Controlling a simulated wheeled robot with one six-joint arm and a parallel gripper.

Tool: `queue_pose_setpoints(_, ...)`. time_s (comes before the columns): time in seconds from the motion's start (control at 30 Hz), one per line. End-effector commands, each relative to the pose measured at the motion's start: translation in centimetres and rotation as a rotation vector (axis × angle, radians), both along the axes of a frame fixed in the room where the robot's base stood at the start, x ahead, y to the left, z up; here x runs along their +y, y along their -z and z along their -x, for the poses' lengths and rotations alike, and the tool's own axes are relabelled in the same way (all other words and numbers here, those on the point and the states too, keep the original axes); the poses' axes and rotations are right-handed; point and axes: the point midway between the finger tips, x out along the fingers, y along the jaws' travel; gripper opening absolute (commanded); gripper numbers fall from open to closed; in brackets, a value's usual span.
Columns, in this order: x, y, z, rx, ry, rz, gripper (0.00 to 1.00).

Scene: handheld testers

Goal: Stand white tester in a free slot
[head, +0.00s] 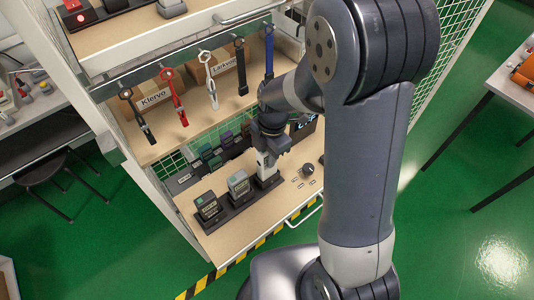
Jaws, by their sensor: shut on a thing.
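My gripper (266,146) points down over the shelf and is shut on the white tester (264,164). The white tester is upright, and its upper part is hidden by the gripper. Its lower end is at the right-hand slot of the black stand (250,195); I cannot tell whether it rests in the slot or hangs just above it. A dark tester (208,206) stands in the left slot. A grey tester (238,185) stands in the middle slot.
Several small coloured boxes (215,155) stand in a row behind. A dark round knob (308,170) and small pieces lie to the right. Straps (212,80) hang from a rail above, before cardboard boxes (155,100). My arm hides the shelf's right part.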

Motion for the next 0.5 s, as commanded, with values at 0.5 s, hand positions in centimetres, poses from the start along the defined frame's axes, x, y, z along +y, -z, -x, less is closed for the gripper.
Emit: queue_pose_setpoints(0.5, 0.0, 1.4, 0.0, 0.0, 0.0, 0.0, 0.0)
